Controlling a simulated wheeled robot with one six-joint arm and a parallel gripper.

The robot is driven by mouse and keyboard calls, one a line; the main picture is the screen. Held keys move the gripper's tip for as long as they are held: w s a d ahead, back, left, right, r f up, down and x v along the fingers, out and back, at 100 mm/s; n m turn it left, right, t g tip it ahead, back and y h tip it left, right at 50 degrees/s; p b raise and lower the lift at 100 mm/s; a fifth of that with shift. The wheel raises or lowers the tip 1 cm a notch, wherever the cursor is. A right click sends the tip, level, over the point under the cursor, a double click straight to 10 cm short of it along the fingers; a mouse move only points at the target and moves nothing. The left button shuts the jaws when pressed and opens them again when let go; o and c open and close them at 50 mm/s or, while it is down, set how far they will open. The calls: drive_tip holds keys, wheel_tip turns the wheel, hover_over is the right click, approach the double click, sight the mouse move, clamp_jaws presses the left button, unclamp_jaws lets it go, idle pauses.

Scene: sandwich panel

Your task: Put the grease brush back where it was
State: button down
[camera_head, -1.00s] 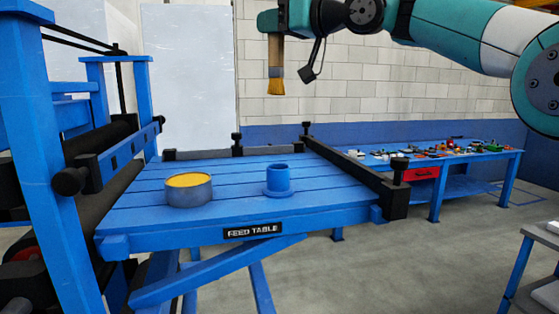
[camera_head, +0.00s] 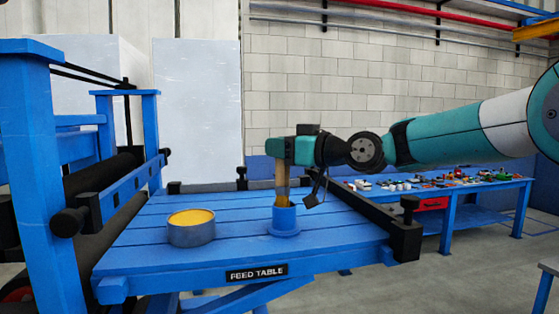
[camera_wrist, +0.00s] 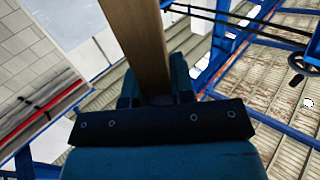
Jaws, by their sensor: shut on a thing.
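The grease brush (camera_head: 283,181) hangs upright with its yellow bristles down in the head view. My gripper (camera_head: 283,158) is shut on its wooden handle. The wrist view shows the handle (camera_wrist: 140,40) rising between the jaws of my gripper (camera_wrist: 157,92). A blue cup-shaped holder (camera_head: 284,220) with a round base stands on the feed table (camera_head: 160,244), directly below the brush. The bristle ends are at the holder's rim and look partly hidden by it; I cannot tell how deep they sit.
An open grey tin (camera_head: 191,234) with yellow grease stands to the holder's left on the table. A black rail (camera_head: 365,215) runs along the table's right side. A blue bench (camera_head: 480,188) with small tools stands behind at the right.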

sight(282, 185)
drive_tip(key=shift+f+p, duration=0.35)
drive_tip(key=shift+f, duration=1.5)
drive_tip(key=c, duration=1)
unclamp_jaws()
drive_tip(key=shift+r, duration=0.2)
drive_tip(key=shift+s+d+f, duration=0.1)
drive_tip(key=shift+d+f, duration=0.05)
drive_tip(key=shift+d, duration=0.1)
drive_tip(key=b+v, duration=0.6)
drive_tip(key=v, duration=0.5)
drive_tip(key=shift+s+d, duration=0.1)
drive_tip(key=shift+d, duration=0.1)
